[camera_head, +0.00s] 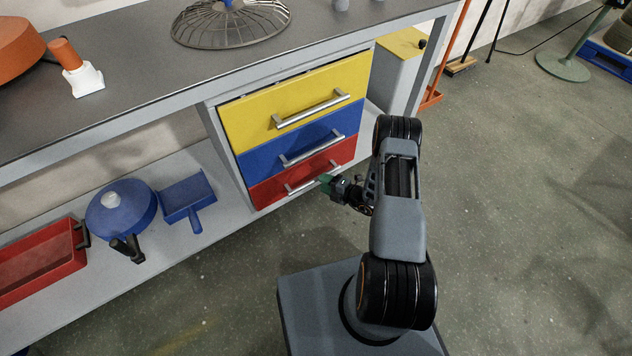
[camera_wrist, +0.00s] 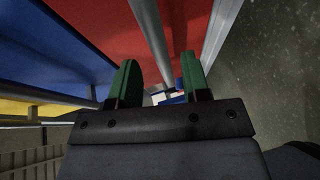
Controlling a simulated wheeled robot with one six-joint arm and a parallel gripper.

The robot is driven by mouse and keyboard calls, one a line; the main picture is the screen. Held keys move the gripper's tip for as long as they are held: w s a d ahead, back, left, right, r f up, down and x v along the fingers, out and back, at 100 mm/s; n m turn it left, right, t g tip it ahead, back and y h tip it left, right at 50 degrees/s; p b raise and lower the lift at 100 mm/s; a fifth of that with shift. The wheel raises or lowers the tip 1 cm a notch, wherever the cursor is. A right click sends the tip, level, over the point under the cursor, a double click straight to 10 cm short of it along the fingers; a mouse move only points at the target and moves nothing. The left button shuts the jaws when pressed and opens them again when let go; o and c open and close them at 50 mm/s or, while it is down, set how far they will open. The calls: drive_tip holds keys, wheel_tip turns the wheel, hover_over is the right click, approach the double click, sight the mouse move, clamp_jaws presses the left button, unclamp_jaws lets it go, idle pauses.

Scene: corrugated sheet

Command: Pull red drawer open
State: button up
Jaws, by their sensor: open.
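The red drawer (camera_head: 265,194) is the lowest of three drawers in the cabinet under the bench. Its front looks flush with the drawers above. A silver bar handle (camera_head: 300,184) runs across it. My gripper (camera_head: 325,183) is at the right end of this handle, its green fingers open. In the wrist view, the red drawer front (camera_wrist: 100,22) fills the top, and the grey handle bar (camera_wrist: 151,32) runs down between the fingers of my gripper (camera_wrist: 160,78). I cannot tell whether either finger touches the bar.
The blue drawer (camera_head: 262,162) and yellow drawer (camera_head: 240,118), with similar handles, are above. A lower shelf at left holds a blue pan (camera_head: 120,215), a blue dustpan (camera_head: 180,198) and a red tray (camera_head: 40,262). The floor in front of the cabinet is clear.

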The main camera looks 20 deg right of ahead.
sight(316, 178)
drive_tip(key=shift+b+x, duration=0.4)
drive_tip(key=shift+x, duration=1.7)
clamp_jaws()
